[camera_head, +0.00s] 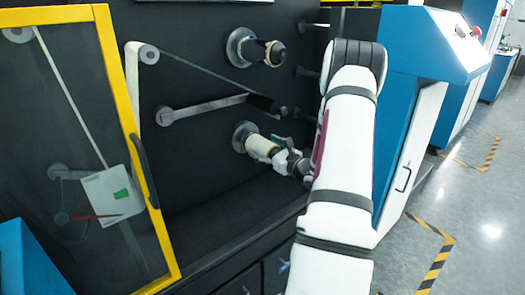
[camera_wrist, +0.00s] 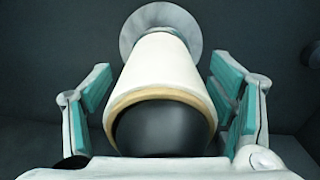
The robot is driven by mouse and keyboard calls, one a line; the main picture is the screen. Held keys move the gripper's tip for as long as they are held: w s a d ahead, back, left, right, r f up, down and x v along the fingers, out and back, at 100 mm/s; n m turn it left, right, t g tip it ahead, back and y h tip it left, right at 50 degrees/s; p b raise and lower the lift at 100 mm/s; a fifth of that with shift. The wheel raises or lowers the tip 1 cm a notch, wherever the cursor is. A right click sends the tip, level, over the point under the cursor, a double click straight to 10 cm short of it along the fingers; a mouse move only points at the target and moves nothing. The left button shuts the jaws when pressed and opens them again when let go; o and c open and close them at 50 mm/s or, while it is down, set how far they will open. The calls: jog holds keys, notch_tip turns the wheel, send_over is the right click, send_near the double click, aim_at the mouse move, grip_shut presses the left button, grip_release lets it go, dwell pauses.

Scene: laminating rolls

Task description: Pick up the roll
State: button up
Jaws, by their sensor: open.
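The roll (camera_head: 259,146) is a white cylinder on the lower spindle of the dark machine panel. In the wrist view the roll (camera_wrist: 160,70) shows a tan core edge and a dark round spindle end facing me. A grey metal disc (camera_wrist: 160,20) sits behind it. My gripper (camera_head: 277,152) is at the front end of the roll. In the wrist view my gripper (camera_wrist: 162,100) is open, with one teal-padded finger on each side of the roll. A narrow gap shows at the left finger; the right finger is very close, and contact there is unclear.
An upper spindle (camera_head: 262,50) with a dark, tan-ringed end sticks out above. A roller arm (camera_head: 205,107) crosses the panel between the spindles. A yellow-framed clear door (camera_head: 107,75) stands open at the left. A blue and white cabinet (camera_head: 415,110) is close on the right of my arm.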

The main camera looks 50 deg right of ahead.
jog(key=c, duration=1.3)
jog(key=shift+r, duration=0.1)
